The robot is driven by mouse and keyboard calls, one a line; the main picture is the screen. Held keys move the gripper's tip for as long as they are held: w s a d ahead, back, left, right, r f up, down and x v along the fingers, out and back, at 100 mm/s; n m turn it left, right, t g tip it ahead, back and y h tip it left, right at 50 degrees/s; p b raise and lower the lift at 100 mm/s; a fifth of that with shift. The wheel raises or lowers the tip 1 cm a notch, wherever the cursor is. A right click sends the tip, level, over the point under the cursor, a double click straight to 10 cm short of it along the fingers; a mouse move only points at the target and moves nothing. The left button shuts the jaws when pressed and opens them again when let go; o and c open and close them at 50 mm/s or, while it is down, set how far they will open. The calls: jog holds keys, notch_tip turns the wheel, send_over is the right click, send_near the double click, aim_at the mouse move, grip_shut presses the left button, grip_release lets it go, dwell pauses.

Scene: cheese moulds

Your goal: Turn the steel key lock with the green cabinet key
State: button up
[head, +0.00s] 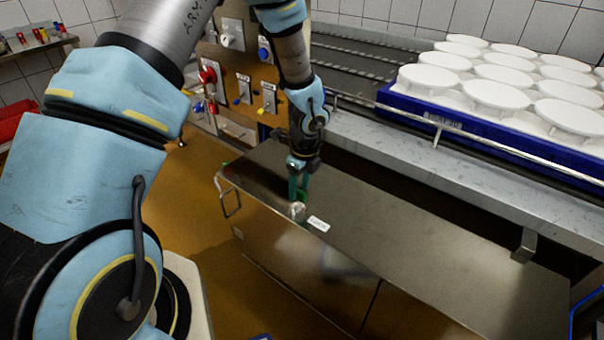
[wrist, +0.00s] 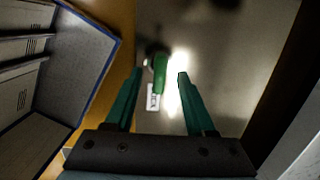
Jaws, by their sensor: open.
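The steel cabinet (head: 400,235) has a flat metal top. The round steel lock (head: 297,211) is on it near the front edge, beside a small white label (head: 318,223). The green cabinet key (head: 303,196) is at the lock; it also shows in the wrist view (wrist: 160,73), where its far end meets the dark round lock (wrist: 152,48). I cannot tell how deep the key sits. My gripper (head: 299,190) points down over the key. In the wrist view my gripper (wrist: 159,76) is open, with one green finger on each side of the key and gaps between.
A blue tray (head: 470,127) of white round moulds stands on the counter at the right. A board (head: 225,95) with switches and coloured handles is behind my gripper. A metal handle (head: 229,198) sticks out at the cabinet's left end. The cabinet top right of the label is clear.

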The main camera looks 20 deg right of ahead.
aim_at(297, 198)
jog(key=shift+w+a+f, duration=0.1)
jog(key=shift+w+f, duration=0.05)
jog(key=shift+f, duration=1.05)
jog(key=shift+w+a+f, duration=0.1)
jog(key=shift+w+f, duration=0.05)
jog(key=shift+f, duration=1.05)
jog(key=shift+c, duration=0.3)
grip_shut()
